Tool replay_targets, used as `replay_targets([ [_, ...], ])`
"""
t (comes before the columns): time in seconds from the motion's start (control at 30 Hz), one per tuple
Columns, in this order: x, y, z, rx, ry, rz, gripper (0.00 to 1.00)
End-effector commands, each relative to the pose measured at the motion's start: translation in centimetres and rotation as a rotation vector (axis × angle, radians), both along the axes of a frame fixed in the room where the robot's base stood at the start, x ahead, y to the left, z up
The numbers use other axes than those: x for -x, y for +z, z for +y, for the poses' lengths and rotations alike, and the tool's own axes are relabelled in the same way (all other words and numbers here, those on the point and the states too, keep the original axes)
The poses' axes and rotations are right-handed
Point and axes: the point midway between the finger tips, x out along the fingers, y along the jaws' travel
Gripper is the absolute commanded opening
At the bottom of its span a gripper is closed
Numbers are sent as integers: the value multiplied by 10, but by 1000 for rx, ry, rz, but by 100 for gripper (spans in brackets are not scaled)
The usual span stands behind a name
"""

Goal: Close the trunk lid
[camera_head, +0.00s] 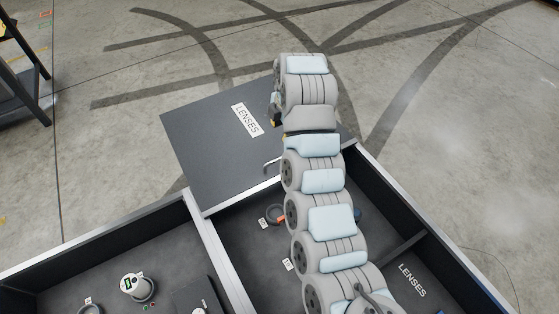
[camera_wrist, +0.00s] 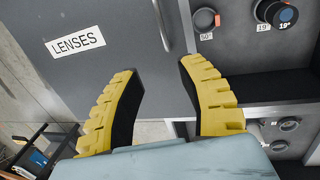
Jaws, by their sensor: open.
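The dark grey trunk lid (camera_head: 205,150) stands open beyond the trunk's far rim, with a white LENSES label on it. In the wrist view the lid (camera_wrist: 110,85) fills the left and middle, and a metal handle (camera_wrist: 162,22) shows near its right edge. The open trunk compartment (camera_head: 250,235) lies nearer, partly hidden by my arm. My gripper (camera_wrist: 160,68) is open, its yellow fingers with black pads apart and nothing between them. It is in front of the lid; whether it touches the lid is unclear. In the head view my arm mostly hides it.
Lenses such as one labelled 19 (camera_wrist: 280,14) and one labelled 50 (camera_wrist: 205,19) sit in the compartment. Another open compartment (camera_head: 100,270) with small devices is at the left. A dark rack (camera_head: 22,65) stands far left. The concrete floor beyond the lid is clear.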

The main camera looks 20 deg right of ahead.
Motion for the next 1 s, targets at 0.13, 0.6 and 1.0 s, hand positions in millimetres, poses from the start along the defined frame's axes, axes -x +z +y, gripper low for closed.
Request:
replay_targets([
  [0.13,2,-8,0,1,9,13,39],
  [0.6,-12,-84,2,1,6,16,39],
  [1.0,-25,-146,5,1,7,13,39],
])
